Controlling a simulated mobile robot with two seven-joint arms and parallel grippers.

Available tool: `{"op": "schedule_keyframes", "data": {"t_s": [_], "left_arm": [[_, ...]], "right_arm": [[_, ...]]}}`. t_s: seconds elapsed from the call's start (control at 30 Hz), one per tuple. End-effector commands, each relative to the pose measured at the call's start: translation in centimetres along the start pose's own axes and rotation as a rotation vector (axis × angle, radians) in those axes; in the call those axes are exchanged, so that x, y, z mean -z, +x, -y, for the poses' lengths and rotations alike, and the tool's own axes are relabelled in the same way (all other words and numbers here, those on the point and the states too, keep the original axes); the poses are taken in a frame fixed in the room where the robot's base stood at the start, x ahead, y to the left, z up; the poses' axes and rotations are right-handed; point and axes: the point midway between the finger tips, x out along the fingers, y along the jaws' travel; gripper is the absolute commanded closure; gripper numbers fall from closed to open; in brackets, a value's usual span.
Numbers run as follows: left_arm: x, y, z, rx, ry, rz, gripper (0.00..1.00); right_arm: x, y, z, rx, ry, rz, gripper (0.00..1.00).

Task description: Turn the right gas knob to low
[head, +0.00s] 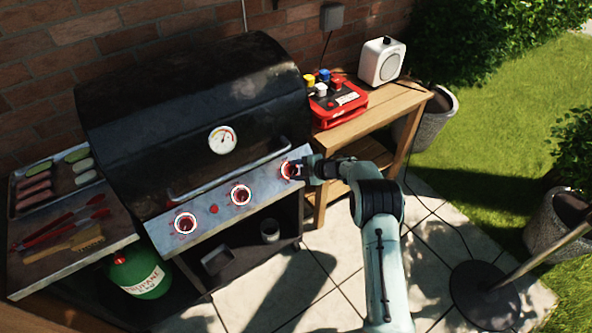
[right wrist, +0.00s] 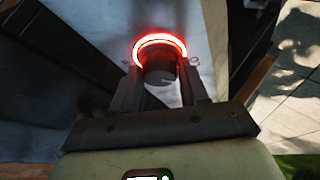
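The right gas knob (head: 289,170) is a dark knob inside a glowing red ring, at the right end of the grill's sloping metal control panel (head: 265,182). My right gripper (head: 299,170) reaches it from the right. In the right wrist view the knob (right wrist: 160,70) stands between the two dark fingers (right wrist: 161,80) and fills the gap between them. The lit ring arches above the knob, and a marking beside it is partly hidden by the right finger. My left gripper is not in view.
A middle knob (head: 240,195) and a left knob (head: 185,222) also glow red. The black grill lid (head: 190,110) with its handle rises behind the panel. A green gas bottle (head: 140,275) stands below.

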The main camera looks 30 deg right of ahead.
Motion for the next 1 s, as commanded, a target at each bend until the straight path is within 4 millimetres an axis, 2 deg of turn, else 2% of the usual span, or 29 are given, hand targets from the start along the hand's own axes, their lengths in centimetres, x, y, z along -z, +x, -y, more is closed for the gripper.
{"op": "schedule_keyframes", "data": {"t_s": [0.03, 0.07, 0.33, 0.47, 0.57, 0.8, 1.0], "left_arm": [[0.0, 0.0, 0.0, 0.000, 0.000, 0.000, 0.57], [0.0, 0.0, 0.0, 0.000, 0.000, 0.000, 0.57], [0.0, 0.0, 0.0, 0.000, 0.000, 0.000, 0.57], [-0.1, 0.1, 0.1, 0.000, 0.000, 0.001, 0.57], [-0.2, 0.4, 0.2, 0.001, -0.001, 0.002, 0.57], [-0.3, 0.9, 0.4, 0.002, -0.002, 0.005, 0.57], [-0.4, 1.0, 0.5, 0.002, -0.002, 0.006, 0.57]], "right_arm": [[0.0, -0.1, -0.3, -0.005, -0.002, 0.002, 0.39], [0.0, -0.1, -0.3, -0.004, -0.002, 0.001, 0.34], [0.0, -0.1, -0.1, -0.001, 0.000, 0.000, 0.34], [0.0, -0.9, -0.1, -0.002, 0.000, 0.001, 0.34], [-0.1, -2.5, -0.1, -0.002, 0.002, 0.003, 0.34], [-0.1, -8.1, -0.1, -0.004, 0.001, 0.003, 0.34], [-0.1, -11.7, -0.1, -0.004, 0.000, 0.003, 0.34]]}}
